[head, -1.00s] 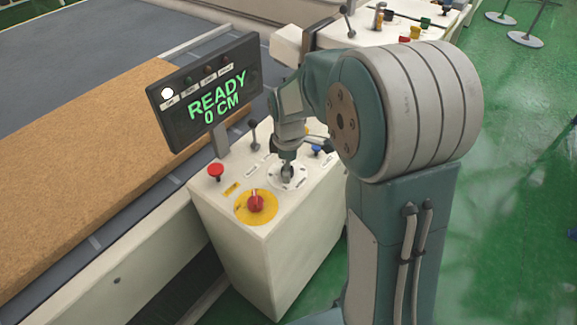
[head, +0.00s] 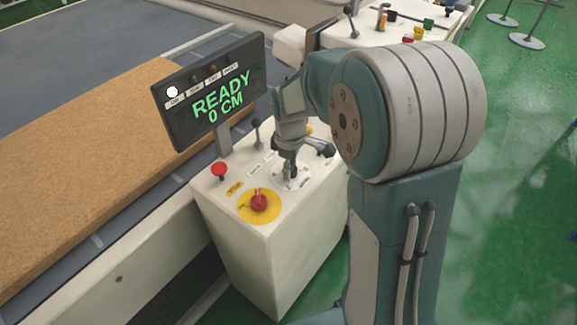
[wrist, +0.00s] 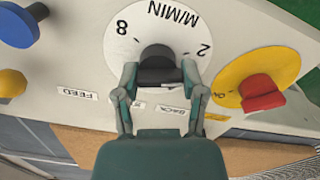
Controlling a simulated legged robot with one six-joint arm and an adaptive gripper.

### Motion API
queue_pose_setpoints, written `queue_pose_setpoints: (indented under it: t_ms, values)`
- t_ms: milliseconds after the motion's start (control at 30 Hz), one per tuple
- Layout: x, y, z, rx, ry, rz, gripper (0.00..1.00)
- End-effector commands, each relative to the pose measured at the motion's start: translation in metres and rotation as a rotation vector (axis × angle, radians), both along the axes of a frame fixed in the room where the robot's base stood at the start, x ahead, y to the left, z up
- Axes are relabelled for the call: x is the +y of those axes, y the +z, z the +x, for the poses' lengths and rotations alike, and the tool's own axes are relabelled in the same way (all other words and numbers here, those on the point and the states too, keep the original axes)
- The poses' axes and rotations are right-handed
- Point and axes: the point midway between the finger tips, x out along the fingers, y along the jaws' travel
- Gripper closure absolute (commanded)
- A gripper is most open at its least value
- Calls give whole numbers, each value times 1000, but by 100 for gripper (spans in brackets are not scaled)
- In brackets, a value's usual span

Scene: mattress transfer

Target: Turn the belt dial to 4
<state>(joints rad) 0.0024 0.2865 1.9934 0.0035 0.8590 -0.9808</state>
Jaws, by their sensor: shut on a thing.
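The belt dial is a white disc (wrist: 128,42) with a dark knob (wrist: 158,68). In the wrist view "8", "M/MIN" and "2" show on it; its lower part is hidden, and I cannot read its setting. In the head view the disc (head: 280,181) sits on top of the cream control box, mostly under my gripper. My gripper (wrist: 160,72) points down at the dial and is shut on the knob, one finger on each side. It also shows in the head view (head: 291,172).
A red switch on a yellow plate (head: 259,202) sits close to the dial. A red button (head: 219,169), a lever (head: 256,135) and blue and yellow buttons stand nearby. The screen (head: 213,92) reads "READY 0 CM". A tan mattress (head: 75,185) lies at left.

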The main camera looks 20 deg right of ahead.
Motion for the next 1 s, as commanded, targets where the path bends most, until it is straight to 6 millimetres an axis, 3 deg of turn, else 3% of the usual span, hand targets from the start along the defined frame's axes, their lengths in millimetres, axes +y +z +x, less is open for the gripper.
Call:
queue_pose_setpoints:
  t_ms: [1000]
  values:
    - [0, -3, -3, 11, -939, -8, 94]
